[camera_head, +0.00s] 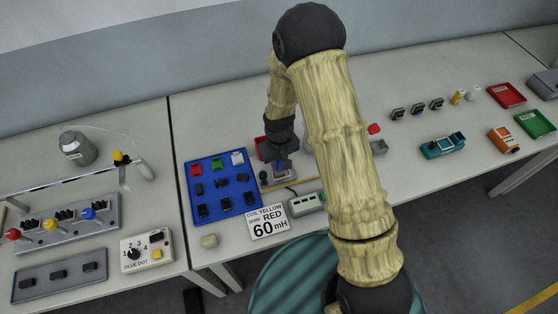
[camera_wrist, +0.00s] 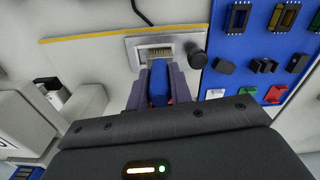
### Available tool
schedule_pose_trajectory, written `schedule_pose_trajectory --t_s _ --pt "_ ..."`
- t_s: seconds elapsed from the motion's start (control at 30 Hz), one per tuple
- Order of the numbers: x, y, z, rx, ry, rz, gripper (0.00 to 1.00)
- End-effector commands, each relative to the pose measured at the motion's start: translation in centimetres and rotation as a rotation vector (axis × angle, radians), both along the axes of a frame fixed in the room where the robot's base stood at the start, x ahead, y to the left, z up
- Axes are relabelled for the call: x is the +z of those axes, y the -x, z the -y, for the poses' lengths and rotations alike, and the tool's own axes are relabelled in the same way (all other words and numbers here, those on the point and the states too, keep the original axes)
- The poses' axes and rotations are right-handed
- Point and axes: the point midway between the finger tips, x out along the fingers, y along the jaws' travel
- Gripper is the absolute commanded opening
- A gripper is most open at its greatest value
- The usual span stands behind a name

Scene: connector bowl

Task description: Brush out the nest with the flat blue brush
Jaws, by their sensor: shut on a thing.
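My gripper (camera_wrist: 159,82) is shut on the flat blue brush (camera_wrist: 158,92), whose body shows between the two fingers in the wrist view. The brush points at the nest (camera_wrist: 133,54), a pale metal block with a slotted recess. The brush tip is at or just above the recess; I cannot tell whether it touches. In the head view my gripper (camera_head: 279,160) is over the nest (camera_head: 289,182), beside the blue board, and a bit of blue shows under it. My arm and fingers hide part of the nest.
A blue board (camera_head: 213,207) with several small parts lies left of the nest. A dark round knob (camera_wrist: 198,57) stands beside it. A printed card (camera_head: 268,222) and a grey meter (camera_head: 304,204) lie in front. A teal fixture (camera_head: 442,146) and trays stand to the right.

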Motion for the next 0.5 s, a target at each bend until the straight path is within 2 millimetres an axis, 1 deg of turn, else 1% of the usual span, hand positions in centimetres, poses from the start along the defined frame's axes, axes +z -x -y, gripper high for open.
schedule_pose_trajectory --t_s 0.17,0.5 --pt "-0.07 -0.02 0.05 0.0 0.0 0.0 0.0" --pt "0.07 -0.29 0.98 0.0 0.0 0.0 0.0"
